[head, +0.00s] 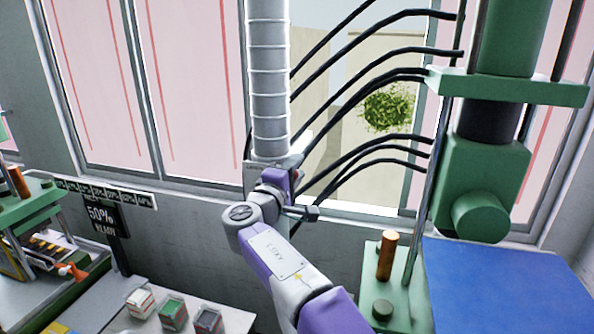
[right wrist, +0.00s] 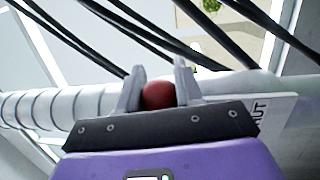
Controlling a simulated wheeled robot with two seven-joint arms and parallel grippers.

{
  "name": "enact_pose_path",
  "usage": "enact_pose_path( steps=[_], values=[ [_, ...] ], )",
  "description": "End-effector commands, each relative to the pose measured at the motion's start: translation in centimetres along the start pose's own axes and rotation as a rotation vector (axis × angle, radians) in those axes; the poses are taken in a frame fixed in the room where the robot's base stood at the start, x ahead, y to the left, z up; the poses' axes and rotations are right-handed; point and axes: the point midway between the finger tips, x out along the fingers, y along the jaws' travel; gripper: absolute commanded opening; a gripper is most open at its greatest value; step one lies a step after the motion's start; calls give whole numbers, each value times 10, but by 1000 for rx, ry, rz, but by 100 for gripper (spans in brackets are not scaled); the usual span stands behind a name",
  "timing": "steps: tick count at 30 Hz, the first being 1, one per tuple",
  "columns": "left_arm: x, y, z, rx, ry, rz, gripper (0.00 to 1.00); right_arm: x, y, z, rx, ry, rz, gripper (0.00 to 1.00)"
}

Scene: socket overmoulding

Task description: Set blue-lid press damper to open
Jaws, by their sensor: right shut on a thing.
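The silver ribbed duct (head: 268,80) comes down in front of the window. It runs across the right wrist view (right wrist: 60,106) too. My right gripper (head: 294,172) is at the duct's lower end, with my arm partly hiding that area. In the right wrist view, my right gripper (right wrist: 158,88) is shut on a red ball knob (right wrist: 158,96), one finger on each side. A pale plate (right wrist: 262,115) beside it shows the letters "UT"; the rest is hidden. The press's blue lid (head: 510,285) is at the lower right. My left gripper is not in view.
A green press body (head: 480,180) stands at the right, with black hoses (head: 375,60) running left behind the duct. An orange-handled post (head: 387,255) rises beside the blue lid. Small boxes (head: 172,312) stand on a white bench at the lower left.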

Motion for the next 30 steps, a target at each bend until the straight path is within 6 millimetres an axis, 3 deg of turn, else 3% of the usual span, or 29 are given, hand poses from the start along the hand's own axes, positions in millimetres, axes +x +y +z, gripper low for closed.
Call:
enact_pose_path(
  steps=[8, 9, 14, 23, 30],
  values=[
    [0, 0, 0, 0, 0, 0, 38, -1, 2, -1, 6, 4, 3, 0],
    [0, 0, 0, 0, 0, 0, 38, -1, 2, -1, 6, 4, 3, 38],
    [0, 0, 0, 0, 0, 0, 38, -1, 2, -1, 5, 3, 2, 61],
    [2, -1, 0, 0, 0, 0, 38, -3, 0, 0, 3, 2, 1, 61],
    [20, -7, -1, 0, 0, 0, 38, -38, -2, -2, 5, 6, 2, 61]
  ],
)
